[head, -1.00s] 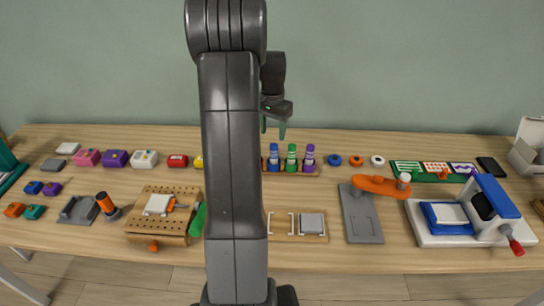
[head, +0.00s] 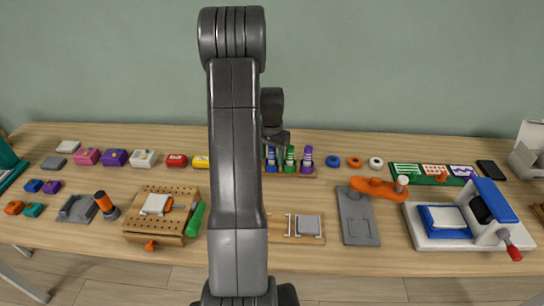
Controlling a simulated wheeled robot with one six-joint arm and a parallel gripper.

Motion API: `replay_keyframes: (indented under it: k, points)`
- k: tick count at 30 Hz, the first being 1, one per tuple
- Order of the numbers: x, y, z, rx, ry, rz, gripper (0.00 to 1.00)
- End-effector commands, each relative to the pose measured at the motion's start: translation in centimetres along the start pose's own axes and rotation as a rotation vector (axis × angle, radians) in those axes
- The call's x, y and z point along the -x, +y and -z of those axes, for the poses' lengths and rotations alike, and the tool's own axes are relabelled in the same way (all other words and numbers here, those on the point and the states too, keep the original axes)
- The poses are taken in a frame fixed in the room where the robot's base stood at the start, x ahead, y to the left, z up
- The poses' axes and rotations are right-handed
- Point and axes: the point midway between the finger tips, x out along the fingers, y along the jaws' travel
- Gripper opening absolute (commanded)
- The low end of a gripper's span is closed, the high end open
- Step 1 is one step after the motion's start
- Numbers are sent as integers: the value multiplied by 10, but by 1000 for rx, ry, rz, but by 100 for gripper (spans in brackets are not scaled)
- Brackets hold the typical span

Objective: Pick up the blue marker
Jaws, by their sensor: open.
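The blue marker (head: 271,159) stands upright in a low rack (head: 302,174) at the back middle of the table. A green marker (head: 290,158) and a purple marker (head: 306,158) stand to its right in the same rack. My gripper (head: 276,149) is open, low over the rack, with its fingertips at the height of the blue marker's top. It covers part of the blue marker, and I cannot tell whether they touch. My arm hides the rack's left part.
Blue, orange and white rings (head: 354,161) lie right of the rack. A pegboard block (head: 162,214) and a grey plate with an orange arm (head: 358,215) stand nearer the front.

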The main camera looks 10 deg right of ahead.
Motion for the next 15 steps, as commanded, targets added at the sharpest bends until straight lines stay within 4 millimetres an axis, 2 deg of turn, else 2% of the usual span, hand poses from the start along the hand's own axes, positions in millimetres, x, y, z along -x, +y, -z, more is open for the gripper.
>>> replay_keyframes:
  k: [2, 8, 15]
  points:
    - [0, 0, 0, 0, 0, 0, 47]
    - [0, 0, 0, 0, 0, 0, 8]
    - [1, 0, 0, 0, 1, 0, 7]
